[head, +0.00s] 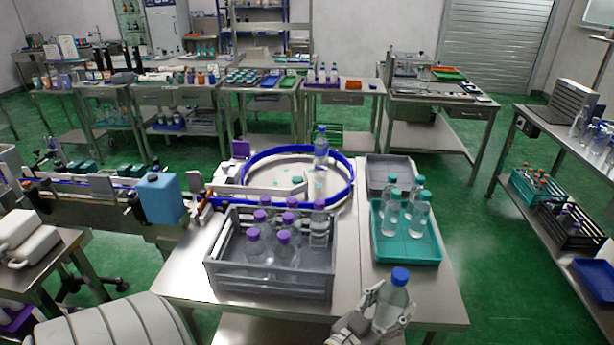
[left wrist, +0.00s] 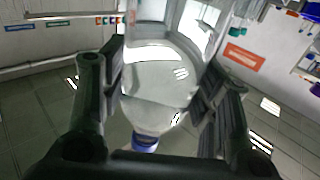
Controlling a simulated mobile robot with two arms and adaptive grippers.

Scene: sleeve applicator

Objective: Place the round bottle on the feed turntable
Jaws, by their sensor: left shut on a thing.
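A clear round bottle with a blue cap (head: 391,303) is upright at the bottom of the head view, in front of the teal tray. My left gripper (head: 375,318) is shut on its body. In the left wrist view the bottle (left wrist: 158,82) fills the space between the gripper's two dark fingers, with its blue cap low in the picture. The feed turntable (head: 266,172) is a round steel plate with a blue rim, farther back and left of the held bottle. Another blue-capped bottle (head: 321,150) stands on its far right part. My right gripper is not in view.
A grey crate (head: 270,282) of purple-capped bottles stands between the front edge and the turntable. A teal tray (head: 406,250) holds several teal-capped bottles, with a grey tray (head: 391,168) behind it. A metal guide bar crosses the turntable, which has bare surface around it.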

